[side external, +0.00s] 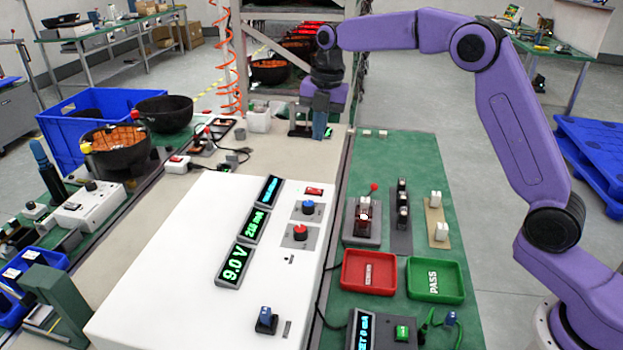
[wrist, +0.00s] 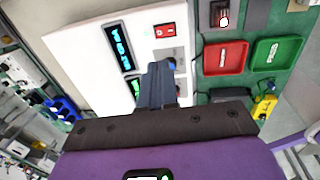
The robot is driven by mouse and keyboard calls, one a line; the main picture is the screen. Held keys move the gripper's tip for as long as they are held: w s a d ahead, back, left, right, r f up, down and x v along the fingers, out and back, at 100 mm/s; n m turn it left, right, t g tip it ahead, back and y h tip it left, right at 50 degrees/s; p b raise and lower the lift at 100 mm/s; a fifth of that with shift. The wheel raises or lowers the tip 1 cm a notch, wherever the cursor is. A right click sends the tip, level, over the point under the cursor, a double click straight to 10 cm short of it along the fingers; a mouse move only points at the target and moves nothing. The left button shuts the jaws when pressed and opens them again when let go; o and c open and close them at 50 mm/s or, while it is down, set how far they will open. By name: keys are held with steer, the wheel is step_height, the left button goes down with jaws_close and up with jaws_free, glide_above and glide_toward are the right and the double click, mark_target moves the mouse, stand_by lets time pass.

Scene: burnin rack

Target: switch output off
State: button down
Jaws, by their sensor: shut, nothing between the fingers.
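The white power supply (side external: 180,265) lies in the middle of the bench with lit displays, one of them reading 9.0 V (side external: 234,264). A red rocker switch (side external: 314,191) is at its far right corner; it also shows in the wrist view (wrist: 164,30). A blue knob (side external: 308,207) and a red knob (side external: 300,232) sit nearer. A blue switch on a dark base (side external: 266,320) is at the near end. Labels are too small to read. My gripper (side external: 320,136) is shut and empty, above and beyond the far end. In the wrist view its fingers (wrist: 158,68) hide part of the panel.
A red tray (side external: 369,286) and a green PASS tray (side external: 465,294) lie on the green mat at right. Small switch blocks (side external: 363,222) stand behind them. Dark bowls (side external: 115,158) and a blue crate (side external: 68,122) are at left. A rack stands behind my gripper.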

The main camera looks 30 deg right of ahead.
mark_target(311, 189)
steer(key=shift+f, duration=0.1)
stand_by(0.3)
steer(key=f, duration=0.4)
steer(key=w+f, duration=0.1)
steer(key=f, duration=0.4)
steer(key=a+f, duration=0.1)
steer(key=f, duration=0.3)
steer(key=shift+w+a+f, duration=0.1)
steer(key=shift+w+f, duration=0.05)
steer(key=shift+f, duration=0.2)
steer(key=shift+a+f, duration=0.1)
steer(key=shift+f, duration=0.25)
